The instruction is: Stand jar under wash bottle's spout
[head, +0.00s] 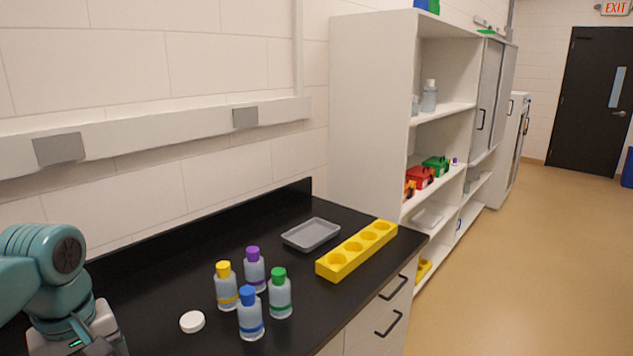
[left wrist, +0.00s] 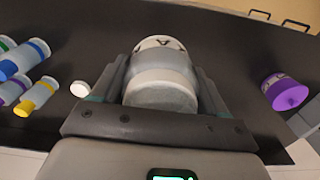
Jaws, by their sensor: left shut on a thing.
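My left gripper (left wrist: 162,85) is shut on a pale grey, round jar (left wrist: 160,92), seen close up in the left wrist view. The jar has a white band with dark lettering at its far end. In the head view only my left wrist shows at the lower left corner; the fingers and jar are out of frame. I cannot make out a wash bottle with a spout in either view. A white round lid (head: 192,321) lies on the black counter (head: 150,290); it also shows in the left wrist view (left wrist: 79,89). My right gripper is not in view.
Several small bottles stand right of the lid, capped yellow (head: 225,287), purple (head: 254,270), blue (head: 250,315) and green (head: 280,295). Behind them are a grey tray (head: 311,235) and a yellow holed rack (head: 357,250). A purple cylinder (left wrist: 286,92) is right of the jar.

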